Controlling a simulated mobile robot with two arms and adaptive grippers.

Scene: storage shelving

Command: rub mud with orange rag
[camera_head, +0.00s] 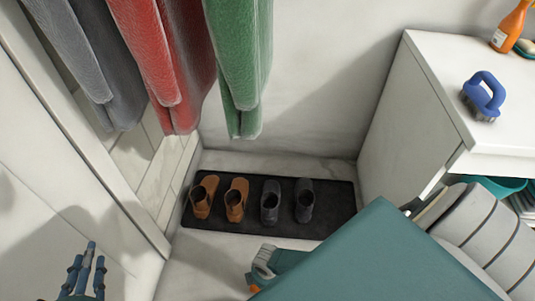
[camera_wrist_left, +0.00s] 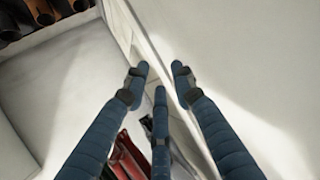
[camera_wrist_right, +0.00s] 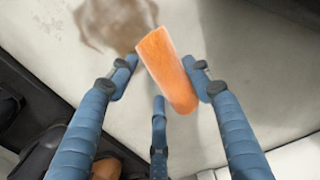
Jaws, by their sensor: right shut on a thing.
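The orange rag (camera_wrist_right: 168,75) shows as a rolled orange piece between the fingers of my right gripper (camera_wrist_right: 159,65), which is shut on it. The mud (camera_wrist_right: 112,22) is a brown smear on the pale floor at the top of the right wrist view. The rag's upper end overlaps the smear's lower right edge in the picture; I cannot tell whether they touch.
A dark mat (camera_head: 340,210) on the floor bears brown shoes (camera_head: 236,200) and dark shoes (camera_head: 304,200). Grey, red (camera_head: 170,60) and green (camera_head: 238,60) garments hang above. A white cabinet (camera_head: 400,130) at right bears a blue brush (camera_head: 483,95) and an orange bottle (camera_head: 510,28).

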